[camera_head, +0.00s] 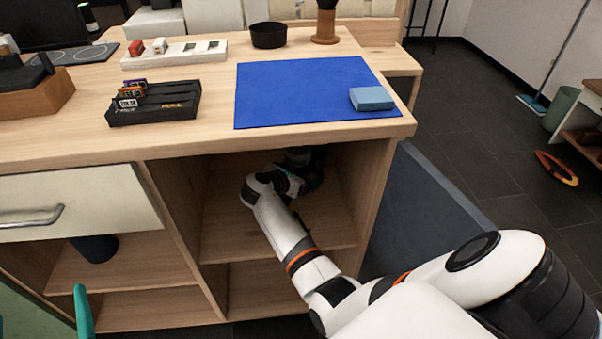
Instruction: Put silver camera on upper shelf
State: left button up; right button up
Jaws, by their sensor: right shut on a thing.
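My right arm reaches into the upper shelf (222,236) of the open compartment under the worktop. My right gripper (306,172) is inside that compartment, near its back and below the worktop edge, and is shut on a small dark and grey thing, the silver camera (298,155) as far as I can tell. The camera is mostly hidden by the gripper and by shadow. I cannot tell whether it touches the shelf board. My left gripper is not in view.
The compartment's side walls stand close around my arm. The shelf's front is clear.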

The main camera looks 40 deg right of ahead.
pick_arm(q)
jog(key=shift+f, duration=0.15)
pick_arm(e)
jog(key=shift+f, duration=0.15)
jog(key=shift+s+f, duration=0.1)
jog(key=shift+f, duration=0.25)
jog(key=shift+c, duration=0.7)
jog(key=o, duration=1.3)
jog(key=shift+s+a+f, duration=0.1)
jog(key=shift+f, duration=0.2)
jog(key=shift+o, duration=0.2)
jog(key=shift+r, duration=0.9)
jog(key=p+v, duration=0.2)
jog(key=v, duration=0.4)
jog(key=shift+r+p, duration=0.1)
jog(key=shift+p, duration=0.2)
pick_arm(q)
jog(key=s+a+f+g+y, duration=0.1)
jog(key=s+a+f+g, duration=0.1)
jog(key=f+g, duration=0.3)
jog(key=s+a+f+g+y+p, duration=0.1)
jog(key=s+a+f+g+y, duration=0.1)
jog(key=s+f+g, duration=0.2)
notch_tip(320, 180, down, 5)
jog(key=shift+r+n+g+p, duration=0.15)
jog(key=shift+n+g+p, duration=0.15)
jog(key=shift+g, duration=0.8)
pick_arm(e)
jog(key=v, duration=0.5)
jog(key=shift+a, duration=0.35)
